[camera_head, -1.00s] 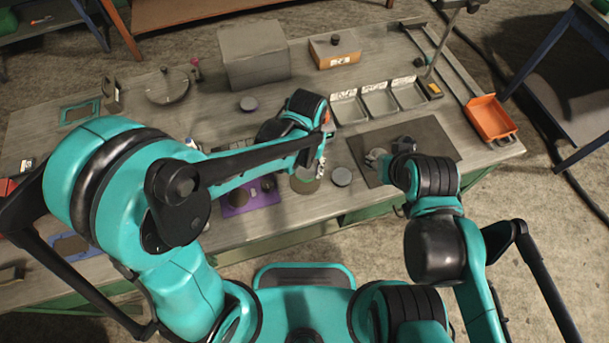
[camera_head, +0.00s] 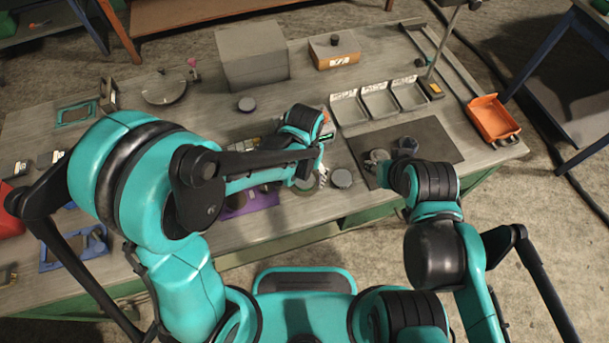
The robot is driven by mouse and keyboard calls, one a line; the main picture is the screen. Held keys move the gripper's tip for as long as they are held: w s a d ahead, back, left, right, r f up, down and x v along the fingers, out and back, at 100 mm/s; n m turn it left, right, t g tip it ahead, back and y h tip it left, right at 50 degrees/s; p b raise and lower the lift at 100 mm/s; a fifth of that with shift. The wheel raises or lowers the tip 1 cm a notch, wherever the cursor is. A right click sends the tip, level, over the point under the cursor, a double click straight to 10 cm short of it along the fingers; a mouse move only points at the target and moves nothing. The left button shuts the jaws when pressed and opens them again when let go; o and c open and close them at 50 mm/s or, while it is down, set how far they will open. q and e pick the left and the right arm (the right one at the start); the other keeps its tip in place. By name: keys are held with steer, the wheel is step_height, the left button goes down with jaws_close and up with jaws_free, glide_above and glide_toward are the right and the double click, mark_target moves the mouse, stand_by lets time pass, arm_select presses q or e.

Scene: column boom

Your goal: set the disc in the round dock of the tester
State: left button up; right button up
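A purple device (camera_head: 262,198), which may be the tester, lies at the front of the bench, mostly hidden by my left arm. A small grey round piece (camera_head: 342,178) lies on the bench just right of my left gripper; I cannot tell if it is the disc. My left gripper (camera_head: 320,174) points down over a greenish round patch (camera_head: 305,187). Its fingers are small and partly hidden, so its opening and any hold are unclear. My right gripper (camera_head: 380,162) is low over a dark mat (camera_head: 432,140); its fingers are too unclear to judge.
A grey box (camera_head: 252,55), an orange-brown box (camera_head: 335,50) and grey bins (camera_head: 379,100) stand behind. An orange tray (camera_head: 492,117) sits at the right edge. A blue frame (camera_head: 72,248) is at the left.

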mark_target(305, 179)
arm_select(q)
steer(key=shift+r+p, duration=0.4)
steer(key=shift+r, duration=0.05)
step_height(305, 179, up, 12)
steer(key=p, duration=0.4)
steer(key=s+a+r+n+t, duration=0.1)
steer(key=s+a+r+t, duration=0.1)
steer(key=a, duration=0.7)
steer(key=s+a+r+n+t, duration=0.2)
steer(key=a+r+t, duration=0.3)
steer(key=a, duration=0.4)
steer(key=shift+s, duration=0.6)
steer(key=shift+d+f, duration=0.1)
